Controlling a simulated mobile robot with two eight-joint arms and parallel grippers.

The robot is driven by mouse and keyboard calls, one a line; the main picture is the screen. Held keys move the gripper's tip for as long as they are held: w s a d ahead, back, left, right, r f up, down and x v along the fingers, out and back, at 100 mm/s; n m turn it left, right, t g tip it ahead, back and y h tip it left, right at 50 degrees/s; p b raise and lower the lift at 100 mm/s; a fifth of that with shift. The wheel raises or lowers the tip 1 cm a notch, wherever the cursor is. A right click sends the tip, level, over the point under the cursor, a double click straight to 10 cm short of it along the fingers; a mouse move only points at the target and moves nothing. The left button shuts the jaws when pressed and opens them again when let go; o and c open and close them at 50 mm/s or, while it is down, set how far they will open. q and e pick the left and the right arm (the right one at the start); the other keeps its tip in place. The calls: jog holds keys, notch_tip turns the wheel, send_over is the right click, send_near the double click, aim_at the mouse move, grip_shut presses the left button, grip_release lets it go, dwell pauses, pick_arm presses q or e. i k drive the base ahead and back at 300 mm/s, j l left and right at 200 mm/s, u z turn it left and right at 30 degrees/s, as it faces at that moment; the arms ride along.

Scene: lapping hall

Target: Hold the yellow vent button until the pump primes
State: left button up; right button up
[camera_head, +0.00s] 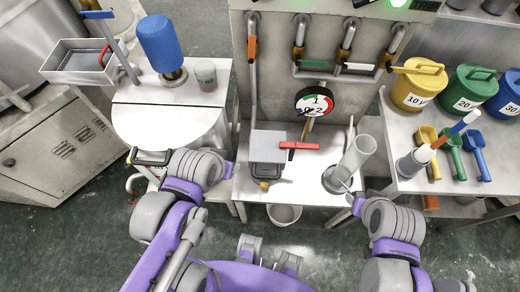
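A small yellow button (264,186) shows low on the front of a grey box-shaped pump unit (268,146) on the white bench in the centre. A red lever (298,146) sticks out to the right of the unit. Neither gripper visibly holds anything.
The clear cylinder (354,160) stands right of the pump. Yellow (418,86), green (468,92) and blue (506,98) tubs and scoops fill the right bench. A white bucket (284,214) sits below.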

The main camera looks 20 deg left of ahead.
aim_at(264, 186)
jog(key=j+z, duration=0.1)
jog(key=j, duration=0.45)
jog(key=l+u, duration=0.35)
jog(key=k+l+u, duration=0.2)
jog(key=l+u, duration=0.15)
jog(key=k+l+u, duration=0.15)
jog(key=l+u, duration=0.15)
jog(key=l, duration=0.1)
